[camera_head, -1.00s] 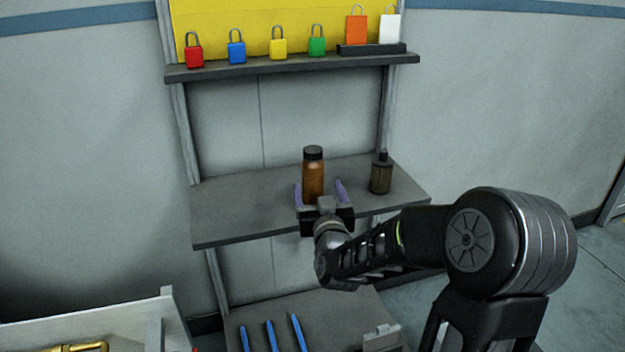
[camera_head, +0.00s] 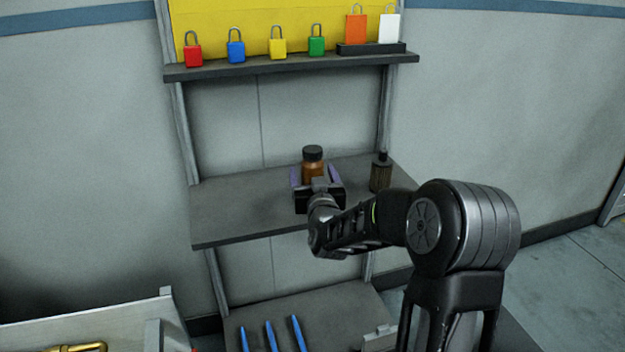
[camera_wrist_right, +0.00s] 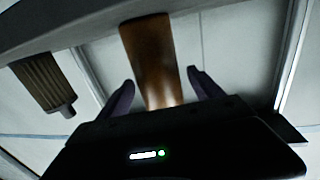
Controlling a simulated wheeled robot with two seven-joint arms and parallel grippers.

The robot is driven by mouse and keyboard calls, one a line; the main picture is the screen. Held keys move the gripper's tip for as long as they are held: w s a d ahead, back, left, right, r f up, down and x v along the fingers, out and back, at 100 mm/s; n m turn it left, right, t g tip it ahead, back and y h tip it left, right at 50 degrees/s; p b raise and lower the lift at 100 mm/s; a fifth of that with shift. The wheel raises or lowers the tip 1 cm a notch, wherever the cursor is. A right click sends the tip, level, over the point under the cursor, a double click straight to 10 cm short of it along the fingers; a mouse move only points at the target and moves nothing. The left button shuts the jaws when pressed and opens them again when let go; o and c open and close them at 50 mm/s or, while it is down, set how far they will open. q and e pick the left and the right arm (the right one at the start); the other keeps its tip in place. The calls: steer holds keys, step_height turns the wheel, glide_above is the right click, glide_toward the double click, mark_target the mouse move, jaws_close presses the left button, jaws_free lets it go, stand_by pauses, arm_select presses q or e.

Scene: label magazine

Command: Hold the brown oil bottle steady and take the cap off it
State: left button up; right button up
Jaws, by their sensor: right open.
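The brown oil bottle (camera_head: 314,172) stands upright on the middle shelf, with its black cap (camera_head: 312,152) on top. My right gripper (camera_head: 315,178) is open, with one purple finger on each side of the bottle. In the right wrist view the bottle (camera_wrist_right: 150,60) shows between the two spread fingers (camera_wrist_right: 160,92), with a gap visible on both sides. The gripper body hides the lower part of the bottle in the head view. The cap is not visible in the wrist view. My left gripper is not in view.
A dark ribbed bottle (camera_head: 381,173) stands to the right on the same shelf (camera_head: 235,212), whose left part is clear. Colored padlocks (camera_head: 236,50) and tags (camera_head: 356,28) line the upper shelf. Blue tools (camera_head: 271,336) lie below.

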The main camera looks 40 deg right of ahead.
steer(key=shift+w, duration=0.1)
steer(key=shift+c, duration=0.5)
steer(key=shift+r, duration=0.1)
jaws_close()
stand_by(0.6)
